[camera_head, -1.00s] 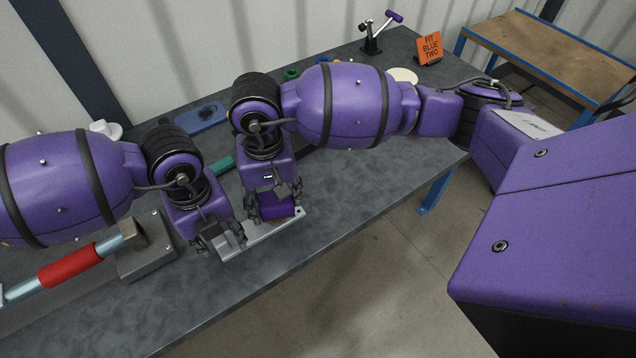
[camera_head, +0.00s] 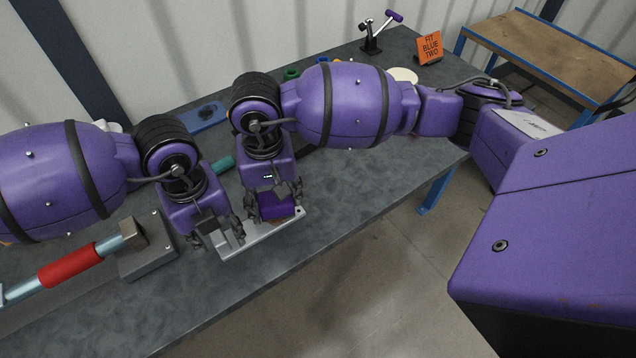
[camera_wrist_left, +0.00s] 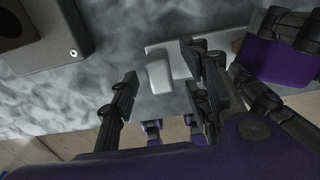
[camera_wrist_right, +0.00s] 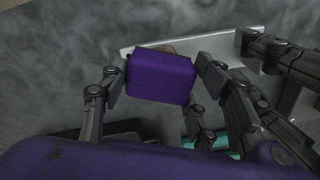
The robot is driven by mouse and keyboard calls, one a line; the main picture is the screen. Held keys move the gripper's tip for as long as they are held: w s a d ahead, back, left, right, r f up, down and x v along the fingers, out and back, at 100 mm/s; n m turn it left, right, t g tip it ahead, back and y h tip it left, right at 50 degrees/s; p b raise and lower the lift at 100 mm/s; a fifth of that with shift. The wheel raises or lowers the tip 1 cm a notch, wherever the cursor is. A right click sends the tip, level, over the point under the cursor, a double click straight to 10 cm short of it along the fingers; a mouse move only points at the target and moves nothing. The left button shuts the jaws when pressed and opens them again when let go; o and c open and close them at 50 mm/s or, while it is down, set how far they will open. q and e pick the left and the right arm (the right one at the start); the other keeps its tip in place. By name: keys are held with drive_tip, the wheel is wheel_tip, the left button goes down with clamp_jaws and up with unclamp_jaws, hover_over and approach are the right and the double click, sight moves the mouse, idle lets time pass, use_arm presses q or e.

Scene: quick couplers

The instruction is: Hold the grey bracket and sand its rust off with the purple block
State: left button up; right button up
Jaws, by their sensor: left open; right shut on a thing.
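The grey bracket (camera_head: 262,236) lies on the bench near its front edge. Its raised end flange (camera_wrist_left: 159,70) shows in the left wrist view. My left gripper (camera_head: 222,238) is open around the bracket's left end, with fingers on either side of the flange. My right gripper (camera_head: 272,208) is shut on the purple block (camera_head: 277,207), low over the bracket's right part. In the right wrist view the block (camera_wrist_right: 161,77) covers most of a brown rust patch (camera_wrist_right: 157,49). I cannot tell whether the block touches the bracket.
A teal piece (camera_head: 222,164) and a blue plate (camera_head: 206,117) lie behind. An orange sign (camera_head: 429,47) stands at the back. The bench right of the bracket is clear.

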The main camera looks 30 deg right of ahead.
use_arm(q)
drive_tip(key=shift+f, duration=0.1)
use_arm(e)
drive_tip(key=shift+w+r, duration=0.1)
use_arm(q)
drive_tip(key=shift+f, duration=0.8)
clamp_jaws()
idle(0.8)
use_arm(e)
drive_tip(key=shift+o, duration=1.3)
drive_tip(key=c, duration=0.4)
